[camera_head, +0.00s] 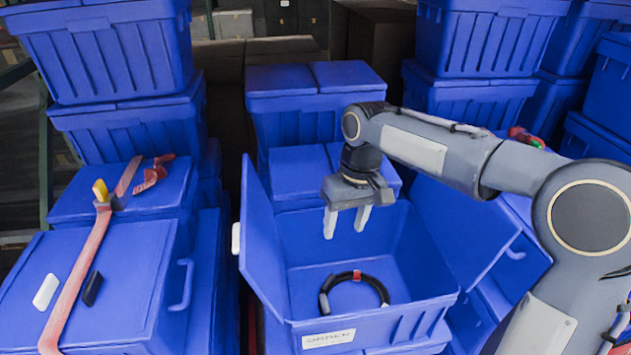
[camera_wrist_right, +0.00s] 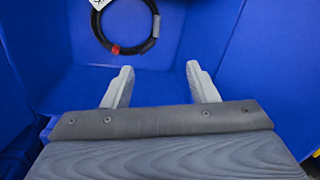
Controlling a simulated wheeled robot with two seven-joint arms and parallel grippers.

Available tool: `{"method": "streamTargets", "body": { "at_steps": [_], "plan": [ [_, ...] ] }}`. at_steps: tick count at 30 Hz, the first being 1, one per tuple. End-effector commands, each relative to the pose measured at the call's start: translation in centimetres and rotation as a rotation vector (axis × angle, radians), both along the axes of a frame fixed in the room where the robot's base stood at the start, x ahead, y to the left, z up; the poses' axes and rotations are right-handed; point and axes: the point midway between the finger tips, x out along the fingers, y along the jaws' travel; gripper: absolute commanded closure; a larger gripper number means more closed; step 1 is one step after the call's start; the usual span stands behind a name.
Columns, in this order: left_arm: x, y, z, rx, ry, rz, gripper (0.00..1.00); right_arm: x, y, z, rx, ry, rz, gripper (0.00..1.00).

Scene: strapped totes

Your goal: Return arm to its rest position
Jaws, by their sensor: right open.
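My right arm comes in from the right in the head view. Its gripper (camera_head: 346,220) is open and empty, above the back part of the open blue tote (camera_head: 376,312). The gripper also shows in the right wrist view (camera_wrist_right: 160,88), with its two fingers apart and nothing between them. A coiled black cable with a red band (camera_head: 355,276) lies on the tote's floor, below and in front of the fingers. The cable also shows in the right wrist view (camera_wrist_right: 104,36), beyond the fingertips. My left gripper is not in view.
The open tote's lid flaps stand up at left (camera_head: 262,232) and right (camera_head: 462,225). A closed tote with a red strap (camera_head: 85,262) stands at left. Stacked blue totes (camera_head: 318,100) rise behind and at both sides. Free room shows above the open tote.

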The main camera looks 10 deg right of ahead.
Motion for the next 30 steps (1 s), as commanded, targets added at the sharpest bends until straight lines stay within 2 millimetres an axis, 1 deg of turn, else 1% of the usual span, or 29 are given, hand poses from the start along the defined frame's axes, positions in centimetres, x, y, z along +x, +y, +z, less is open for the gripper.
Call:
{"method": "streamTargets", "body": {
  "at_steps": [2, 5, 8, 11, 12, 14, 15, 18, 21, 25, 27, 30],
  "plan": [
    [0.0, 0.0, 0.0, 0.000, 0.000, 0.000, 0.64, -0.1, -0.1, 0.1, 0.001, -0.003, -0.002, 0.47],
    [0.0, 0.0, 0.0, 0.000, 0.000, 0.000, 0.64, -1.2, -0.7, 0.5, 0.011, -0.021, -0.016, 0.47],
    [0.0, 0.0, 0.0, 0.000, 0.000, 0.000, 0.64, -3.6, -2.0, 1.2, 0.034, -0.064, -0.050, 0.47],
    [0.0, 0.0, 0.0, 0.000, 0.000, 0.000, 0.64, -7.2, -3.4, 1.7, 0.071, -0.125, -0.099, 0.47],
    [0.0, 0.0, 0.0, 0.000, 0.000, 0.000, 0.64, -8.7, -3.9, 1.6, 0.087, -0.153, -0.122, 0.47],
    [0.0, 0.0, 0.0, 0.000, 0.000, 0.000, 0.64, -11.0, -4.4, 1.4, 0.113, -0.193, -0.158, 0.47],
    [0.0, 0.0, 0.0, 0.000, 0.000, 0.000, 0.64, -12.5, -4.6, 1.2, 0.130, -0.219, -0.182, 0.47],
    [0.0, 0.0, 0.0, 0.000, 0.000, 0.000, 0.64, -16.0, -4.9, 0.1, 0.174, -0.286, -0.242, 0.47],
    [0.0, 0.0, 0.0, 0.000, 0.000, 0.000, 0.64, -18.7, -4.8, -1.3, 0.213, -0.346, -0.298, 0.47],
    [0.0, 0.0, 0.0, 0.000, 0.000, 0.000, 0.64, -21.0, -4.3, -2.9, 0.251, -0.403, -0.348, 0.47],
    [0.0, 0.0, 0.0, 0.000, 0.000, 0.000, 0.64, -21.7, -4.1, -3.4, 0.264, -0.421, -0.365, 0.47],
    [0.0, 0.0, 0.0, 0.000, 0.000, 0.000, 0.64, -22.1, -3.9, -3.9, 0.272, -0.435, -0.377, 0.47]
  ]
}}
